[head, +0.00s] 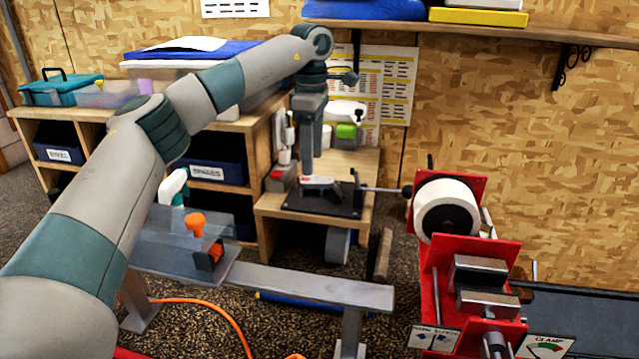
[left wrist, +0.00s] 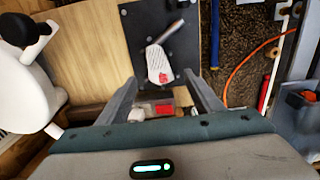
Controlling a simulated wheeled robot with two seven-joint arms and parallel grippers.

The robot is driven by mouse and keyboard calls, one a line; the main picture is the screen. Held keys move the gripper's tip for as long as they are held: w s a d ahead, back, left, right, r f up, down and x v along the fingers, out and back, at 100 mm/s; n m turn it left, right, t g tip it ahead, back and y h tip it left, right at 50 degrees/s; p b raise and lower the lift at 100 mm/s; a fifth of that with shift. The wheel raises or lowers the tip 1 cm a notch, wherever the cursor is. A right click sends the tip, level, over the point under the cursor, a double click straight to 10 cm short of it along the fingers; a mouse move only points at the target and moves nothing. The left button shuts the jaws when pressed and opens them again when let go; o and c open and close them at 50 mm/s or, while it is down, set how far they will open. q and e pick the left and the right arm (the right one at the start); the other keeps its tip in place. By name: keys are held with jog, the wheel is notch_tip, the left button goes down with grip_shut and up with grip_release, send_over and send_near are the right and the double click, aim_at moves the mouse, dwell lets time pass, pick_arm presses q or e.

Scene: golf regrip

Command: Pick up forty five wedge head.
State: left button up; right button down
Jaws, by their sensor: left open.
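A pale grey wedge head (head: 318,182) with a red mark lies on a black plate (head: 345,206) on a low wooden stand. It also shows in the left wrist view (left wrist: 158,66), ahead of my fingers, with its short neck pointing up and to the right. My left gripper (head: 310,172) points down over the plate, close to the wedge head in the head view. In the left wrist view its two fingers (left wrist: 165,92) are apart with nothing held between them. I cannot tell its exact height above the head. My right gripper is not in view.
A red machine with a white roll (head: 446,208) and a metal vise (head: 482,285) stands at the right. A rod reaches from it toward the plate. A metal bench (head: 310,286) is in front. Cubbies with bins (head: 58,142) stand at the left. An orange cord (head: 215,312) crosses the floor.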

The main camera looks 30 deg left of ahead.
aim_at(313, 179)
pick_arm(q)
jog(key=shift+f+p, duration=0.6)
jog(key=shift+f, duration=0.05)
notch_tip(313, 179, down, 2)
jog(key=shift+f+p, duration=0.1)
jog(key=shift+p, duration=0.45)
jog(key=shift+f, duration=0.75)
jog(key=shift+r, duration=0.1)
jog(key=c, duration=1.1)
